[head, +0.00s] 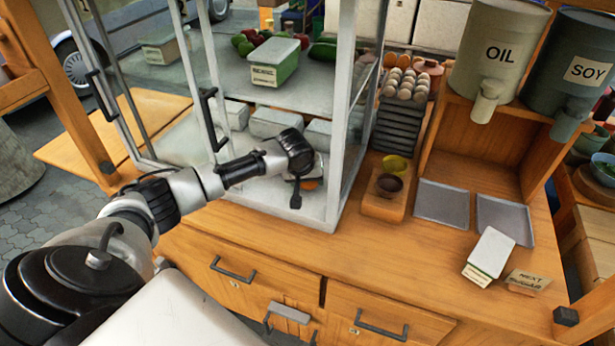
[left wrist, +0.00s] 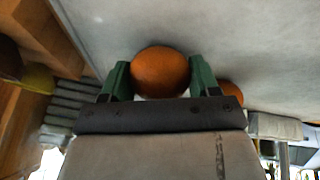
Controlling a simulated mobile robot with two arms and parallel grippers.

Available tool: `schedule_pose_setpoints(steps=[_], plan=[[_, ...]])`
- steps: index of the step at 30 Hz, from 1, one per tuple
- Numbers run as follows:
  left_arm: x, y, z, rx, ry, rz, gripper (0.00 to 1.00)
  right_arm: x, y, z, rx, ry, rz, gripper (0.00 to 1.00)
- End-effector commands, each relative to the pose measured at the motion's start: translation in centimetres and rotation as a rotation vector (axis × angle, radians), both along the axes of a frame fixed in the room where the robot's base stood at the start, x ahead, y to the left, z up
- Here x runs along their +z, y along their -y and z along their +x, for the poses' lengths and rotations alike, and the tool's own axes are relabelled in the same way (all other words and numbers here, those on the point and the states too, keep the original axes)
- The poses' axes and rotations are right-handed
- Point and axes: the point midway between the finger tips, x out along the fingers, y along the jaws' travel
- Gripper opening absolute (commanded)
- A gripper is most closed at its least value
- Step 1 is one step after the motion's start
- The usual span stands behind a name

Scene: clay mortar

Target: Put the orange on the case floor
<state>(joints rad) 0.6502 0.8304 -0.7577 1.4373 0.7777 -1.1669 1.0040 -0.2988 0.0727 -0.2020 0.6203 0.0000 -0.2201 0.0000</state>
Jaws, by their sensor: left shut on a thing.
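An orange (left wrist: 160,72) sits between the green fingertips of my left gripper (left wrist: 158,80) in the left wrist view, and the fingers are shut on it. A grey surface lies behind it. In the head view my left gripper (head: 298,188) reaches to the lower part of the glass case (head: 333,150), near the case floor. A bit of orange colour (head: 311,184) shows beside it there; I cannot tell whether this is the held orange. A second round orange thing (left wrist: 231,93) is partly hidden behind the gripper in the left wrist view. My right gripper is not in view.
White-lidded boxes (head: 275,122) stand inside the case under a shelf holding a green box (head: 275,62) and vegetables. Right of the case are stacked dark trays (head: 398,128) with eggs, a small bowl (head: 390,185) and two flat grey trays (head: 442,204). The wooden counter front is mostly clear.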

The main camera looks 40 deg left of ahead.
Motion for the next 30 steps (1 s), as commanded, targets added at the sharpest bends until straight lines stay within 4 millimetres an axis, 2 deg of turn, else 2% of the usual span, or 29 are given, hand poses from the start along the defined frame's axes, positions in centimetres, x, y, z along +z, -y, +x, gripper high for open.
schedule_pose_setpoints(steps=[11,12,16,25,30], plan=[[-0.4,0.0,0.0,0.001,0.001,-0.001,0.36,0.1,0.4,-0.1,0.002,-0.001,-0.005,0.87],[-0.4,0.0,0.0,0.001,0.001,0.000,0.67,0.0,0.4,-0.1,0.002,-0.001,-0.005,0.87],[-0.4,0.0,0.0,0.000,0.001,0.001,0.87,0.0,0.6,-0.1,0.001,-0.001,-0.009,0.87],[-0.1,0.0,0.0,0.000,0.002,0.001,0.87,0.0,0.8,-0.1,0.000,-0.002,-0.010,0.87],[2.0,0.1,-0.9,-0.001,0.004,0.001,0.87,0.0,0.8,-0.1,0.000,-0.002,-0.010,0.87]])
